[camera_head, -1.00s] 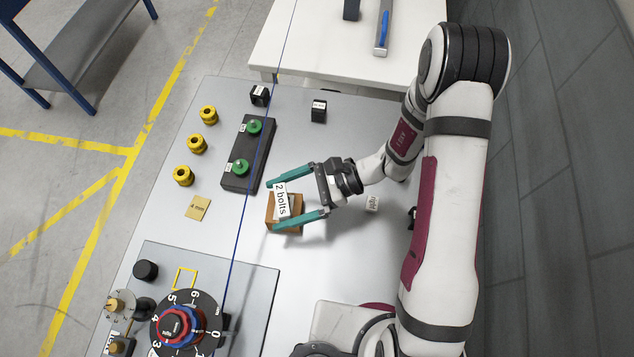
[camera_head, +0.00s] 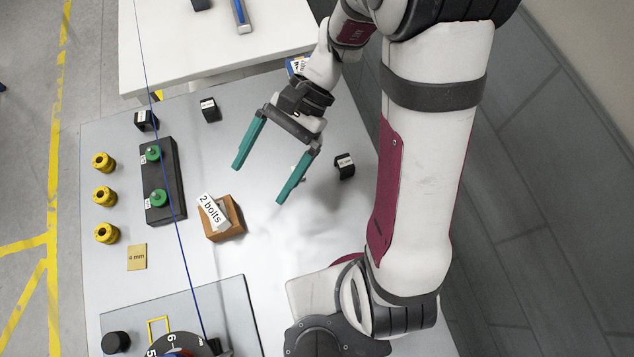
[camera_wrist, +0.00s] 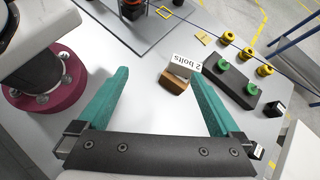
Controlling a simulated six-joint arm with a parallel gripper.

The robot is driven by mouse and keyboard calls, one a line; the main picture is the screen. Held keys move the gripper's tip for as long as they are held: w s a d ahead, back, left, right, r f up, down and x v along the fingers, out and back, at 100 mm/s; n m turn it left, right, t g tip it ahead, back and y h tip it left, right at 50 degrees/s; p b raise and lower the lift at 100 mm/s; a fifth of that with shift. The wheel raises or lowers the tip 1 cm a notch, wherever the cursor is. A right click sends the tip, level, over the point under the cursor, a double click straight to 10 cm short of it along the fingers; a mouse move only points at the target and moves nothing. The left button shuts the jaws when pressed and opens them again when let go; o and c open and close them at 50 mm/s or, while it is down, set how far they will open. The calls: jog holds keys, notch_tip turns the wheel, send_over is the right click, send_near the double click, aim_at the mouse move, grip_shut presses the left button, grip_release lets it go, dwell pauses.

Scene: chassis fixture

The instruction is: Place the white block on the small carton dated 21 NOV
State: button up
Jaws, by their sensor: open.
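In the wrist view the white block (camera_wrist: 185,66) sits over the brown carton (camera_wrist: 173,86), ahead of the right finger. Whether it lies on top or partly inside is unclear. No date is readable on the carton. My gripper (camera_head: 259,184) is open and empty, up and right of the carton and apart from it. The fingers also show in the wrist view (camera_wrist: 158,73).
A dark holder with green knobs (camera_head: 160,180) and several yellow knobs (camera_head: 104,195) stand left of the carton. A black labelled cube (camera_head: 345,166) is right of my gripper. A white table (camera_head: 200,50) stands behind.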

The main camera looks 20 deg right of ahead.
jog(key=s+d+r+n+t+h, duration=0.4)
jog(key=s+d+r+t+h, duration=0.1)
jog(key=s, duration=0.5)
jog(key=shift+d+r+n+h, duration=0.15)
jog(key=shift+d+n+h, duration=0.15)
jog(key=shift+d+h, duration=0.65)
dwell(0.5)
jog(key=w+d+r+n+h, duration=0.1)
jog(key=w+d+r+n, duration=0.2)
jog(key=w+d, duration=0.3)
jog(key=w+d+r+n+h, duration=0.1)
jog(key=w+d+r+n, duration=0.15)
jog(key=w, duration=0.55)
notch_tip(320, 180, down, 10)
jog(key=shift+d, duration=0.4)
jog(key=shift+w+r, duration=0.1)
